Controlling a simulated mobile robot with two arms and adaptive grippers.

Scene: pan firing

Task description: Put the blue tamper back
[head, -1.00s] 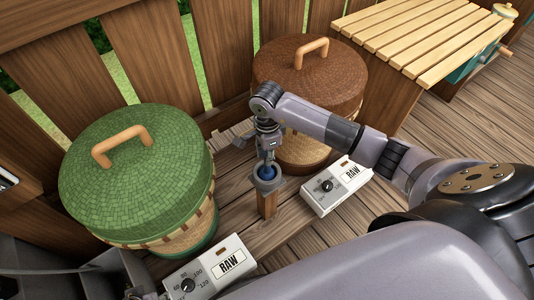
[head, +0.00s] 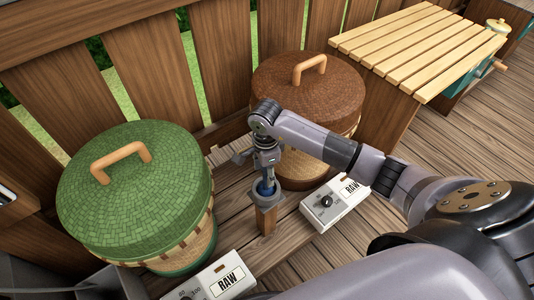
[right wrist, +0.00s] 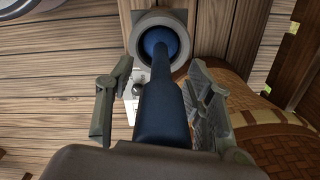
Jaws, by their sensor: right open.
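The blue tamper (head: 266,188) stands in a grey ring holder (head: 278,196) on top of a short wooden post. In the right wrist view the tamper (right wrist: 160,105) points away from me, its far end inside the round grey holder (right wrist: 137,30). My right gripper (head: 264,172) is directly above the holder. In the right wrist view its fingers (right wrist: 158,105) are apart, one on each side of the tamper's shaft, with gaps visible. The gripper hides much of the tamper in the head view. My left gripper is not in view.
A green-lidded basket (head: 135,195) stands left of the post and a brown-lidded basket (head: 308,95) behind it. White RAW dial boxes stand at right (head: 335,203) and front (head: 215,278). A slatted table (head: 415,45) is at the back right.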

